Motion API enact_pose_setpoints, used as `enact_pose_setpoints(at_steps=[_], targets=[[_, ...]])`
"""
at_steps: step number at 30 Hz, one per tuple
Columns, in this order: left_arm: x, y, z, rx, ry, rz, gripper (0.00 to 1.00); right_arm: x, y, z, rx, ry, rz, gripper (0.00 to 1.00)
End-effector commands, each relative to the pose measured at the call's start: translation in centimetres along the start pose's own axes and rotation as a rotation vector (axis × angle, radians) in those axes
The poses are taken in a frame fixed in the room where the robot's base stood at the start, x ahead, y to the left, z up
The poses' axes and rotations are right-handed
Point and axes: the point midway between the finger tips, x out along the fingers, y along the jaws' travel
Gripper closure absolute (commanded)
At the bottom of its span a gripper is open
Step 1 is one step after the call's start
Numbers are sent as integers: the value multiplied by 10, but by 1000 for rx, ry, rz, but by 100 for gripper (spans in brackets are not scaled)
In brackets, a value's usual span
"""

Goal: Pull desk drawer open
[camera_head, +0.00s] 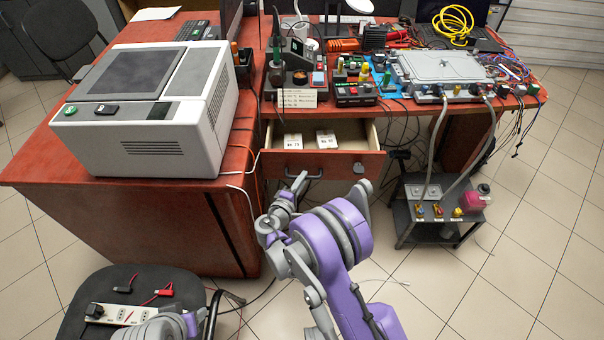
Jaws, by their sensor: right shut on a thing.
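The desk drawer (345,167) has a red-brown front and stands pulled out from under the desk top. Its pale inside shows, with two small white labelled boxes in it. A dark handle (313,174) is on the left part of its front. My right gripper (298,182) is at this handle, shut on it; the fingers are small in the picture and the arm partly hides them. A grey part of my left arm (165,328) shows at the bottom edge, over the chair, and its jaws cannot be made out.
A large white machine (150,110) stands on the red desk (60,165) at left. A black chair (110,290) with a power strip is at lower left. A small dark cart (440,208) with hoses stands right of the drawer. Tiled floor (540,250) is clear at right.

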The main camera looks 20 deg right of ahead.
Motion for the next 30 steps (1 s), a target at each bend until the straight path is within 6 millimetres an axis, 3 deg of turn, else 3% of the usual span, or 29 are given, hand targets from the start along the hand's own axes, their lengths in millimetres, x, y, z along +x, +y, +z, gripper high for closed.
enact_pose_setpoints(at_steps=[12,13,17,26,30], targets=[[0,0,0,0,0,0,50,-3,-1,0,1,3,-1,100],[0,0,0,0,0,0,50,-2,-1,0,1,3,-1,76],[0,0,0,0,0,0,50,-2,0,0,1,2,-1,53],[0,0,0,0,0,0,50,-3,0,0,0,1,0,52],[-1,0,0,0,0,0,50,-14,0,0,0,2,0,52]])
